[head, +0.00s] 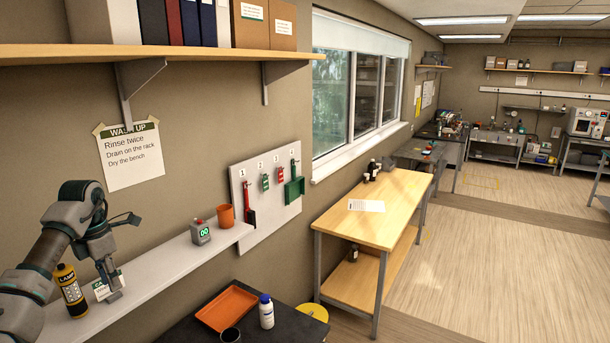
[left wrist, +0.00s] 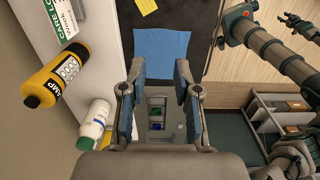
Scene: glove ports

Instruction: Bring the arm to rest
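My left arm comes in from the left in the head view. Its gripper (head: 113,292) points down over the white wall ledge (head: 165,262), close to a small card (head: 103,289) and a yellow-and-black LAMP bottle (head: 70,290). The LAMP bottle (left wrist: 55,75) and a white bottle (left wrist: 95,122) lie to the left of the fingers there.
Farther along the ledge are a green-display timer (head: 201,232) and an orange cup (head: 226,216). Below are an orange tray (head: 227,307) and a white bottle with blue cap (head: 266,311). A blue cloth (left wrist: 161,48) lies ahead in the wrist view. The floor at right is clear.

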